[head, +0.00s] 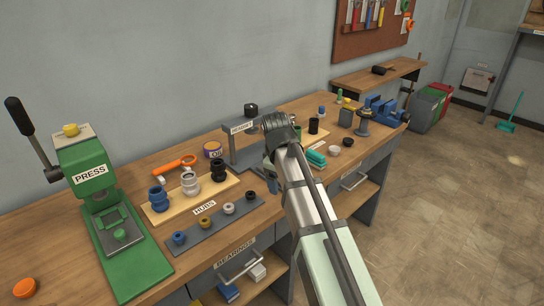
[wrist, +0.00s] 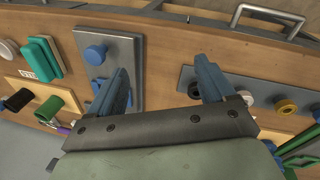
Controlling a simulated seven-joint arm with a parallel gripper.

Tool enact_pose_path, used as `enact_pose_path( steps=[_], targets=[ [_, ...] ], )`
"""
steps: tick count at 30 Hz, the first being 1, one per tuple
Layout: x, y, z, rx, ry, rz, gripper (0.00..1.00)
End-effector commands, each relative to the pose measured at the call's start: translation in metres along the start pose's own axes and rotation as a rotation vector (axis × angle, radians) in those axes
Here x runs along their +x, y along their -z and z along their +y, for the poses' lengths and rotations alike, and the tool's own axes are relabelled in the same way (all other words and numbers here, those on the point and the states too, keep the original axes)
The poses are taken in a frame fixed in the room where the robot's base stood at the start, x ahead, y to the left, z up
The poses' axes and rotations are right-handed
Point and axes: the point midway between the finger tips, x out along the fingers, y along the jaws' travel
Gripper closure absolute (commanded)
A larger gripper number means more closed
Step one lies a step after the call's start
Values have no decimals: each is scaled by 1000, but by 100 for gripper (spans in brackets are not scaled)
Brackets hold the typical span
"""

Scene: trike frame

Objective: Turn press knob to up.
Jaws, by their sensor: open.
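The green press (head: 88,175) stands at the left end of the workbench in the head view. A yellow knob (head: 71,130) sits on top of its head. A lever with a black grip (head: 20,115) slants up and left from the press's side. My gripper (wrist: 163,80) is open and empty in the wrist view, with its two blue fingers apart above the bench. In the head view my gripper is mostly hidden behind my arm, near the grey stand at the middle of the bench, well right of the press. Neither knob nor lever is clear in the wrist view.
Between gripper and press lie a hubs board (head: 159,216) with several hubs, a grey strip (head: 187,253) of bearings and an orange tool (head: 173,166). The grey stand (head: 235,147) rises mid-bench. A blue vise (head: 385,110) is farther right. An orange piece (head: 24,288) lies front left.

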Motion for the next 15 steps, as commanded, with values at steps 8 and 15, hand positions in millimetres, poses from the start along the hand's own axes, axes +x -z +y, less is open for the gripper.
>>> enact_pose_path(
  steps=[8,15],
  targets=[
    [-51,52,56,4,-38,42,18],
    [-100,115,118,6,-43,74,18]
  ],
)
